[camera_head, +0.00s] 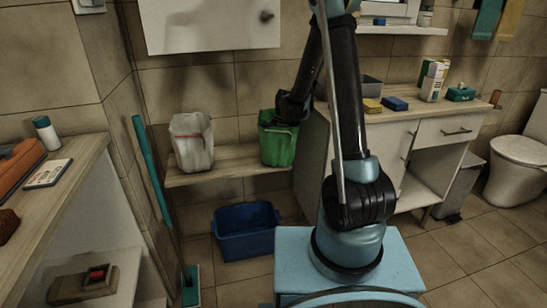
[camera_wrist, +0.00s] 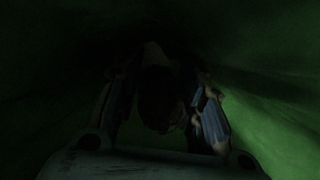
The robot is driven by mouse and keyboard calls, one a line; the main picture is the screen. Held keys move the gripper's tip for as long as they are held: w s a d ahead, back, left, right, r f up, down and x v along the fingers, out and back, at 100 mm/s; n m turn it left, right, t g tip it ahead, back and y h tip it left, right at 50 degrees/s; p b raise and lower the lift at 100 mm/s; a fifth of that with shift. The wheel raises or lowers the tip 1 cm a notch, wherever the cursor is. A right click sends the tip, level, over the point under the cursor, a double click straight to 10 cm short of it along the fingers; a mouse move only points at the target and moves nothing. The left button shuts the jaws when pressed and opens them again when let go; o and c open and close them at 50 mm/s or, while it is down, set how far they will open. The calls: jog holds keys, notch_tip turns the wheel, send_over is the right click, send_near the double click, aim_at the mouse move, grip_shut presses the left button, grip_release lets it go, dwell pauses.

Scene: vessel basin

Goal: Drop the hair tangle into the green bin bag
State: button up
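The green bin bag (camera_head: 278,146) stands open-topped on the low wooden shelf, in the middle of the head view. My gripper reaches down into it from above, and the bag hides its fingers there. In the wrist view my gripper (camera_wrist: 163,92) is inside the dark green bag, with its two fingers apart. A dark brownish lump, perhaps the hair tangle (camera_wrist: 160,100), shows between the fingers. The picture is too dark to tell whether the fingers touch it or it lies beyond them.
A whitish bin bag (camera_head: 191,145) stands to the left on the same shelf (camera_head: 225,166). A blue tub (camera_head: 246,238) is on the floor below. A vanity cabinet (camera_head: 385,150) stands close on the right, and a white wall cabinet (camera_head: 210,25) hangs above.

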jog(key=c, duration=0.4)
jog(key=shift+r, duration=0.1)
